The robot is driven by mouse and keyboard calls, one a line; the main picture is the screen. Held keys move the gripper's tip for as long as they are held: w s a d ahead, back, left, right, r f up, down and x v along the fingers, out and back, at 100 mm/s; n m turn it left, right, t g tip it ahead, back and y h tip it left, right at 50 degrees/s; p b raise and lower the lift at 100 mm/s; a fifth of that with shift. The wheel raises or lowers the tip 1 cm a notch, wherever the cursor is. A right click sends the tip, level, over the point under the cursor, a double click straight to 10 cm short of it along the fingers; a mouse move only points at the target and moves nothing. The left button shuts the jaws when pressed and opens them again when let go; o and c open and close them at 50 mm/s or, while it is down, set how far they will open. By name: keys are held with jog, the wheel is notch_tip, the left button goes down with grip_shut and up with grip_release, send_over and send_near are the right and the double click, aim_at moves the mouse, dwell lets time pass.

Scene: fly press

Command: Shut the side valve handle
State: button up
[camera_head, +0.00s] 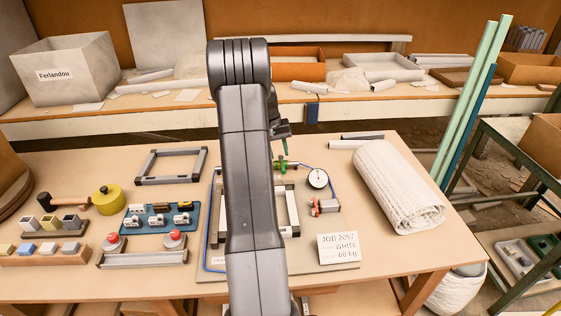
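On a board on the table, a green valve (281,164) sits on a thin blue pipe, with a green upright piece above it that looks like its handle (284,146). A round white gauge (317,178) stands to its right. Below the gauge is a small grey block with a red part (318,207); I cannot tell whether it is a valve. My gripper (283,132) shows only in part beside my dark arm, just above the green handle. I cannot tell whether they touch or how its fingers stand. My arm hides the middle of the board.
A rolled white cloth (400,187) lies right of the board, with a job card (338,249) in front. To the left are a blue tray (161,218), a yellow round pot (108,200), a hammer (66,201) and red buttons. Green poles (468,100) stand at the right.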

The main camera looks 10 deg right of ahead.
aim_at(282, 165)
notch_tip(282, 165, up, 8)
jog(key=a, duration=0.1)
jog(key=shift+a, duration=0.3)
jog(key=d+f, duration=0.1)
jog(key=f, duration=0.8)
jog(key=d+f, duration=0.1)
jog(key=f, duration=0.3)
jog(key=shift+d+f+p, duration=0.2)
jog(key=shift+d+p, duration=0.1)
jog(key=shift+d, duration=0.05)
